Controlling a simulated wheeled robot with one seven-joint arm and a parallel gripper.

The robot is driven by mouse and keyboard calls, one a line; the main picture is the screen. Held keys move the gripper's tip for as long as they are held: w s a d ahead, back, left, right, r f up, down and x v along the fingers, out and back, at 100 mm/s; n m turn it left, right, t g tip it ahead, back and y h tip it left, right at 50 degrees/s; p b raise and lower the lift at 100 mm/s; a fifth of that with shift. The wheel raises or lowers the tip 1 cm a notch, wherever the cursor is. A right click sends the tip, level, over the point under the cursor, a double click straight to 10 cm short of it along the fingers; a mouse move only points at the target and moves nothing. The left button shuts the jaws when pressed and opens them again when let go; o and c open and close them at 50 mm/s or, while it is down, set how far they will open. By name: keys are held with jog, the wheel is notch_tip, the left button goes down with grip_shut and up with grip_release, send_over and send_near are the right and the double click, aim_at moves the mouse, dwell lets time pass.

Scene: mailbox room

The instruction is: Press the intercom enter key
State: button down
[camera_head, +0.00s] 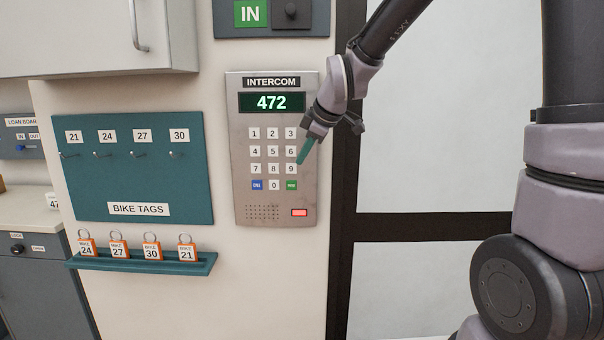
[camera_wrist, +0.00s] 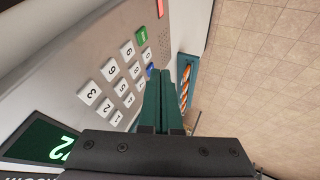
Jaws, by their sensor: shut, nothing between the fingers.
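The intercom (camera_head: 242,125) is a grey metal panel on the wall, with a dark display (camera_head: 272,102) reading 472 in green. Below it is a keypad of white number keys. The bottom row has a blue key (camera_head: 257,185), a white 0 key and a green key (camera_head: 291,185), whose small label is hard to read. The green key also shows in the wrist view (camera_wrist: 142,34). My gripper (camera_head: 300,162) has green fingers, shut and empty. In the head view its tips are near the 9 key, above the green key. I cannot tell whether they touch the panel.
A red light (camera_head: 299,212) is at the panel's lower right. A teal bike tags board (camera_head: 130,185) hangs to the left, above a ledge (camera_head: 140,262) holding several orange tags. A dark door frame (camera_head: 343,250) stands right of the intercom.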

aim_at(294, 181)
jog(key=shift+s+d+f, duration=0.15)
jog(key=shift+d+f, duration=0.15)
jog(key=shift+f, duration=0.3)
jog(key=shift+s+d+f, duration=0.1)
jog(key=shift+d+f, duration=0.2)
jog(key=shift+f, duration=0.25)
jog(key=x, duration=0.3)
jog(key=w+x, duration=0.1)
jog(key=x, duration=0.3)
jog(key=w+r+x, duration=0.1)
jog(key=x, duration=0.3)
jog(key=shift+d+f, duration=0.1)
jog(key=shift+d, duration=0.15)
jog(key=shift+w, duration=0.7)
